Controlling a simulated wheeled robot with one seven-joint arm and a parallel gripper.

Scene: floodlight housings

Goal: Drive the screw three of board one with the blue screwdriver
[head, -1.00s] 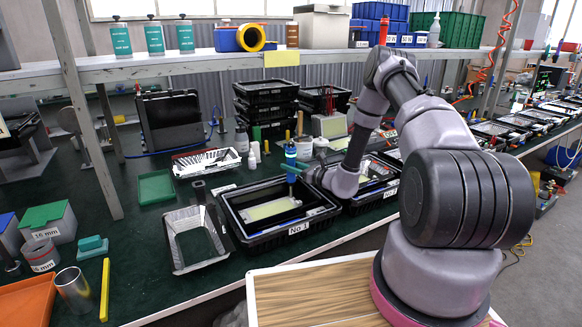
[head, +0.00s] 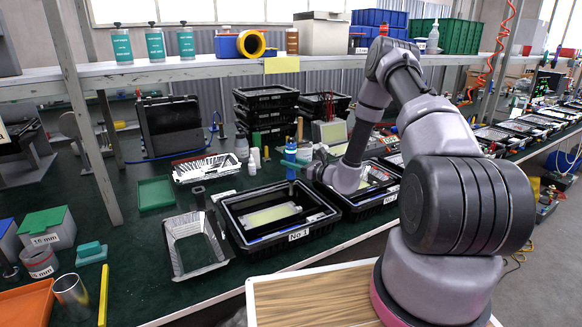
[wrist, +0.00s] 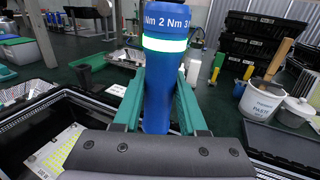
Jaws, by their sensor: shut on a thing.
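My gripper (head: 297,163) is shut on the blue screwdriver (head: 291,152), whose blue body stands upright between the green fingers. In the wrist view the screwdriver (wrist: 165,75) shows a lit pale ring and the marking "Nm 2 Nm 3". Its dark shaft points down over the black housing labelled No 1 (head: 240,222), above the upper right part of the opening. A pale yellowish board (head: 268,216) lies inside that housing; its edge (wrist: 58,150) also shows in the wrist view. I cannot make out single screws, or whether the tip touches anything.
The housing No 2 (head: 381,207) stands close on the right. Stacked black housings (head: 266,98) and a container with a wooden handle (wrist: 262,100) stand behind. A shelf (head: 200,66) runs above the bench.

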